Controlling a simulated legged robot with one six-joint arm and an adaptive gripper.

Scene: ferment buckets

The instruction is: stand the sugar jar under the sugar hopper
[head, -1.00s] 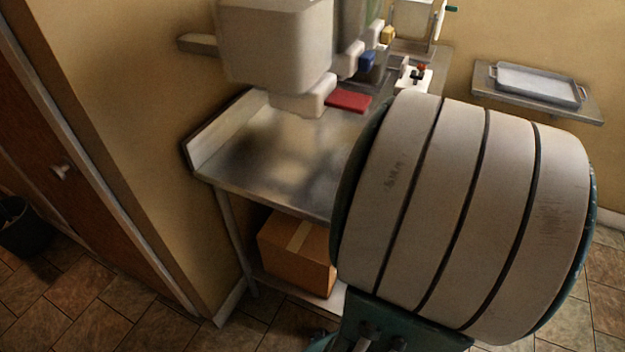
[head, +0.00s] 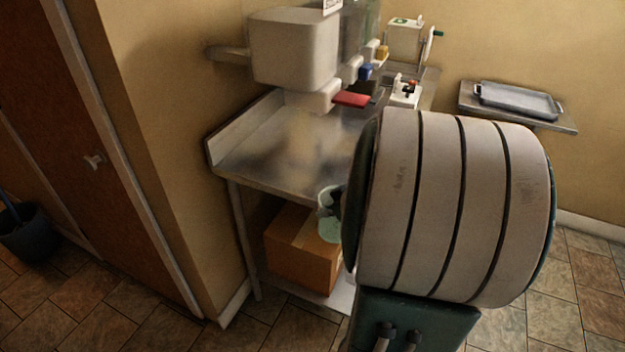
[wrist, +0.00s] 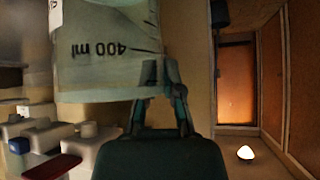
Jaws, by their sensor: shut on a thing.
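The jar, a translucent cup with a greenish tint (head: 328,229), shows just left of my arm, in front of the steel table's front edge. In the wrist view, which is upside down, the jar (wrist: 105,50) fills the upper left and bears a "400 ml" mark; it looks upright. My gripper (wrist: 160,75) is shut on its side. In the head view my gripper is mostly hidden behind my arm. A large white hopper (head: 292,48) with a white spout and red paddle (head: 352,99) hangs over the table's back. I cannot read which hopper is for sugar.
The steel table (head: 270,150) is bare at its left. More dispensers with blue (head: 365,70) and yellow parts stand farther back. A cardboard box (head: 300,250) sits on the lower shelf. A tray (head: 518,100) rests on a wall shelf at right. A dark bucket (head: 28,232) stands left.

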